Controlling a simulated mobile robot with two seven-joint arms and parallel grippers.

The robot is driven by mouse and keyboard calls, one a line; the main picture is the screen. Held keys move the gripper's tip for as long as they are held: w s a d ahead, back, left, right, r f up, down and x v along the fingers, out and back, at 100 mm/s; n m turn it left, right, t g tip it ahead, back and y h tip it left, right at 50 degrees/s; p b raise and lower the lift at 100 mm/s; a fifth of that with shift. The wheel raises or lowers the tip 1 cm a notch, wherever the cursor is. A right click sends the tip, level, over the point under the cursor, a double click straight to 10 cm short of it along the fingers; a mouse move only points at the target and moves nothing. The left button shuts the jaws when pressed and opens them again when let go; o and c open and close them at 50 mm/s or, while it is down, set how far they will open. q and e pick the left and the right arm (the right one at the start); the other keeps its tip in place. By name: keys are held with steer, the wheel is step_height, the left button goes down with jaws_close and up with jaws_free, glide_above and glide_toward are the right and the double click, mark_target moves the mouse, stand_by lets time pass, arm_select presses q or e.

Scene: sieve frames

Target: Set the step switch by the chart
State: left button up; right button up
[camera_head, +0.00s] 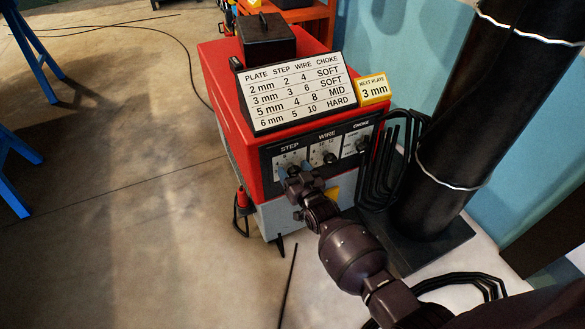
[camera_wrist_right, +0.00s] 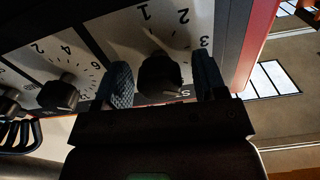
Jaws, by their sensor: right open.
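The step switch (camera_wrist_right: 160,75) is a black knob on a white dial with 1, 2 and 3 visible in the right wrist view. My right gripper (camera_wrist_right: 164,82) is open, with one blue-grey finger on each side of the knob; I cannot tell whether they touch it. In the head view the right gripper (camera_head: 294,171) covers most of the knob, and its setting is unclear. The chart (camera_head: 298,92) stands on the red machine; its 3 mm row reads step 3, wire 6, SOFT. A yellow card (camera_head: 373,89) reads "NEXT PLATE 3 mm". My left gripper is out of view.
The wire knob (camera_head: 329,157) sits just right of the step dial, with the choke switch (camera_head: 362,145) beyond it. Black cables (camera_head: 385,165) hang at the machine's right side beside a thick black column (camera_head: 465,110). Open floor lies to the left.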

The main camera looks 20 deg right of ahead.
steer(key=shift+c, duration=0.6)
steer(key=c, duration=0.8)
steer(key=n, duration=0.3)
steer(key=shift+r, duration=0.1)
steer(key=n, duration=0.4)
steer(key=shift+a+n, duration=0.1)
steer(key=shift+n, duration=0.2)
